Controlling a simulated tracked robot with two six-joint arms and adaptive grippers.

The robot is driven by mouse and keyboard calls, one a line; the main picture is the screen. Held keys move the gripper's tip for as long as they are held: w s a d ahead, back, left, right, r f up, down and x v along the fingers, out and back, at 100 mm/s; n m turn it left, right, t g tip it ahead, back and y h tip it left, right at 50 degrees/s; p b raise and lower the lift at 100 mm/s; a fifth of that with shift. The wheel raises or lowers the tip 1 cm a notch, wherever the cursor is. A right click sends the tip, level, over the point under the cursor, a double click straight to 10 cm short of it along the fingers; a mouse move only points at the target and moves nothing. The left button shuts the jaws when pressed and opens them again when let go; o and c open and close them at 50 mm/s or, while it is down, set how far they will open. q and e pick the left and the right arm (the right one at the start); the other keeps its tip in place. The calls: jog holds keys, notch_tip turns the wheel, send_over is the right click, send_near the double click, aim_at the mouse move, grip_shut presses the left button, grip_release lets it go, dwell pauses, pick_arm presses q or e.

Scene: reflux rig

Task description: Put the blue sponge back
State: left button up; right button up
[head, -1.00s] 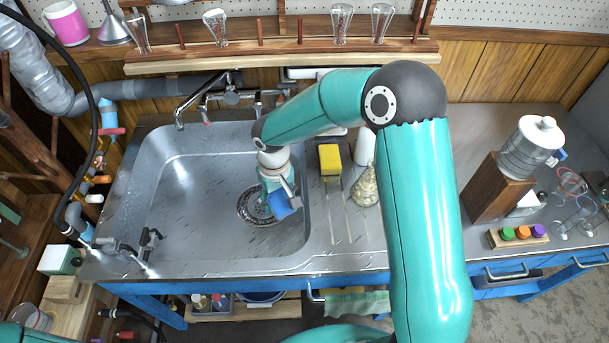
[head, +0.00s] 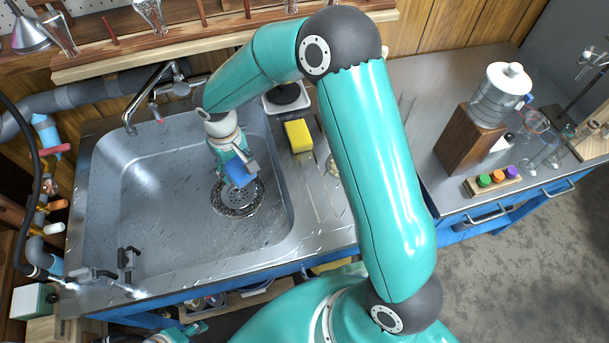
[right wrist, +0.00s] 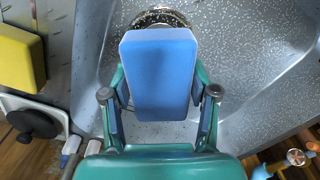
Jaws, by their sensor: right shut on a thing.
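The blue sponge (head: 240,174) is held by my right gripper (head: 232,162) over the sink basin (head: 150,225), above the round drain strainer (head: 238,205). In the right wrist view the blue sponge (right wrist: 160,75) sits between the two fingers of my right gripper (right wrist: 160,100), which are shut on its sides. Its top face is paler. A yellow sponge (head: 298,135) rests on the ledge right of the basin; it also shows in the right wrist view (right wrist: 20,58). Part of my left gripper (head: 185,334) shows at the bottom edge; its fingers cannot be made out.
The tap (head: 150,100) reaches over the back left of the basin. A hotplate (head: 287,97) stands behind the yellow sponge. My right arm hides part of the ridged drainboard (head: 320,190). A wooden block (head: 468,140) and a rack of coloured caps (head: 492,181) stand at right.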

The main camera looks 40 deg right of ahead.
jog(key=s+d+r+m+b, duration=0.3)
jog(key=s+d+r, duration=0.1)
jog(key=d+r, duration=0.45)
jog(key=m+b, duration=0.1)
jog(key=m, duration=0.2)
send_near(306, 177)
notch_tip(306, 177, down, 8)
jog(key=shift+r+b, duration=0.25)
jog(key=shift+b, duration=1)
jog(key=shift+f+b, duration=0.3)
jog(key=shift+b, duration=0.05)
jog(key=o, duration=1.1)
jog(key=shift+a+r, duration=0.1)
jog(key=shift+o, duration=1.4)
